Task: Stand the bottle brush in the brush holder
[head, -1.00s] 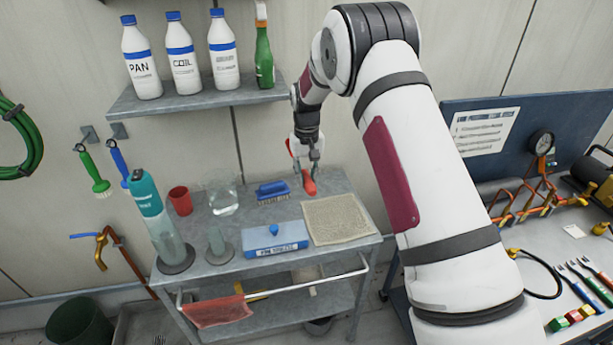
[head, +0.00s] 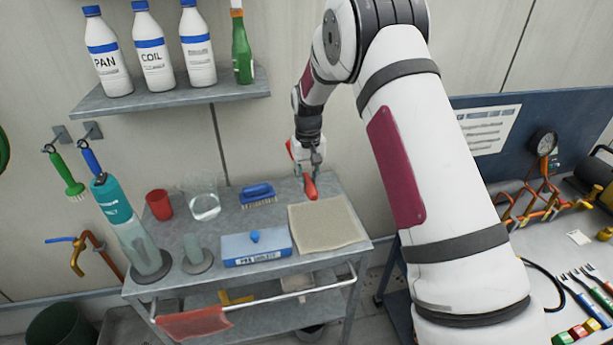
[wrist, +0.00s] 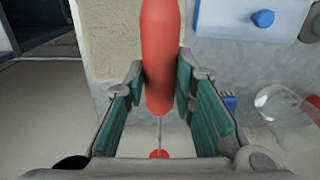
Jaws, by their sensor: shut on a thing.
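My gripper (head: 309,180) is shut on the bottle brush (head: 310,187), above the back of the cart top near the tan mat. In the wrist view the brush's red handle (wrist: 160,60) lies between the pads of my gripper (wrist: 160,95). A thin wire shaft runs from it to a red part low in the picture. The bristles are not clear. A short grey-green tube on a round base (head: 197,252), seemingly the brush holder, stands upright at the cart's front left, well left of my gripper. Its opening is hard to make out.
A tall teal-topped bottle (head: 130,228), red cup (head: 159,204), clear beaker (head: 204,205), blue scrub brush (head: 258,195) and blue-white box (head: 256,248) crowd the cart around the tube. The tan mat (head: 327,224) is bare. A bottle shelf (head: 170,92) overhangs behind.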

